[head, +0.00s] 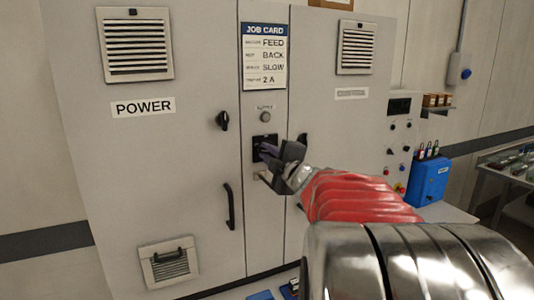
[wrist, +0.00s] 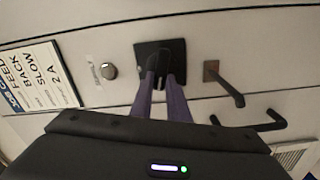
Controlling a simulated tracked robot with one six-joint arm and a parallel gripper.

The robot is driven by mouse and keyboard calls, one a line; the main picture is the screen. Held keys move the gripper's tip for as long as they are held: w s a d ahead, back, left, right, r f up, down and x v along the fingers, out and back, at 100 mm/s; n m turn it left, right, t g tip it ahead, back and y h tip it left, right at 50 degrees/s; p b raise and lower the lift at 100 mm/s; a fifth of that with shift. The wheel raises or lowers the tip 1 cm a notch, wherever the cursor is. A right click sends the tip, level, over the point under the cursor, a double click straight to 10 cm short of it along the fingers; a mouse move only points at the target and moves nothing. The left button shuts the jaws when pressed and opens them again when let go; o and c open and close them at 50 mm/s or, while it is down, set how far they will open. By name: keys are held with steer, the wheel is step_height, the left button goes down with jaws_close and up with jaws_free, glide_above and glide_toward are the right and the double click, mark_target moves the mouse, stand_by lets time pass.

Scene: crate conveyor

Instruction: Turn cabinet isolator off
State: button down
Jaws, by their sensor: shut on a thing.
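The cabinet isolator is a black rotary handle on a dark square plate (wrist: 178,47), on the narrow middle panel of the grey cabinet (head: 190,190). In the head view its plate (head: 257,141) is partly hidden by my gripper (head: 268,152). In the wrist view the two purplish fingers of my gripper (wrist: 163,82) reach to the plate and are shut on the black handle between them. The handle's exact angle is hard to tell.
A round grey knob (head: 265,117) sits above the isolator, under the job card (head: 264,56). A bracket-like lever (wrist: 228,88) juts out beside the plate. Black door handles (head: 229,206) stick out from the cabinet. A blue box (head: 429,180) stands at the right.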

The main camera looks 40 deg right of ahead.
steer(key=shift+w+a+f+n, duration=0.1)
steer(key=shift+n, duration=0.6)
steer(key=shift+a+f+n, duration=0.1)
steer(key=shift+n, duration=0.6)
steer(key=shift+f, duration=0.1)
steer(key=c, duration=1.7)
jaws_free()
steer(key=shift+d, duration=0.1)
steer(key=shift+s, duration=0.55)
steer(key=v, duration=1.2)
steer(key=shift+s+a, duration=0.3)
steer(key=shift+s, duration=0.05)
steer(key=shift+w, duration=0.1)
